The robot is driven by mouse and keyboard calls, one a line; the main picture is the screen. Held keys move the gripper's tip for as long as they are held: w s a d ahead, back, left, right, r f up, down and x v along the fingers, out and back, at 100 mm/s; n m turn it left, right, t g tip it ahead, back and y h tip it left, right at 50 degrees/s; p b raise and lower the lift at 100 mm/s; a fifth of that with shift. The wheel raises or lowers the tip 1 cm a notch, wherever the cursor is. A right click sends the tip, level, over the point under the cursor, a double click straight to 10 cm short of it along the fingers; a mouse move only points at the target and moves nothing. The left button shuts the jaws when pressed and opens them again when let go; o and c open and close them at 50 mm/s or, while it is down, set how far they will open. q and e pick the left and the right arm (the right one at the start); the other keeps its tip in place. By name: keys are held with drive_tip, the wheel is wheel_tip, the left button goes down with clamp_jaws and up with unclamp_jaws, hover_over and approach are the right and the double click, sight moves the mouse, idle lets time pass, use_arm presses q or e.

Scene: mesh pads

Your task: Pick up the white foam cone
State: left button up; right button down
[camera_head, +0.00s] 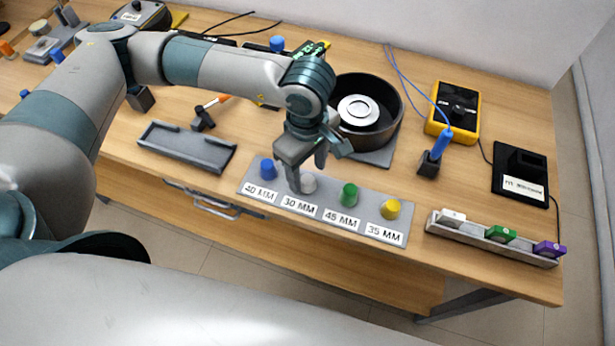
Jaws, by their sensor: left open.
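The white foam cone (309,184) stands on a grey labelled strip (327,207), at the "30 MM" label, between a blue piece (268,169) and a green piece (349,194). A yellow piece (390,209) stands at the right end of the strip. My left gripper (307,178) is open and points down over the strip at the white cone. One finger is left of the cone and the other shows above and to its right. Part of the cone is hidden by the gripper. I cannot tell whether the fingers touch it. My right gripper is not in view.
A dark round pot (366,112) with a white disc stands behind the gripper. An empty grey tray (187,147) lies to the left. A rack of small blocks (491,237), a yellow meter (455,108) and a blue-handled tool (436,152) are to the right. The table's front edge is close to the strip.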

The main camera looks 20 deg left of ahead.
sight(308, 182)
use_arm(q)
drive_tip(key=shift+f, duration=1.05)
drive_tip(key=c, duration=1.1)
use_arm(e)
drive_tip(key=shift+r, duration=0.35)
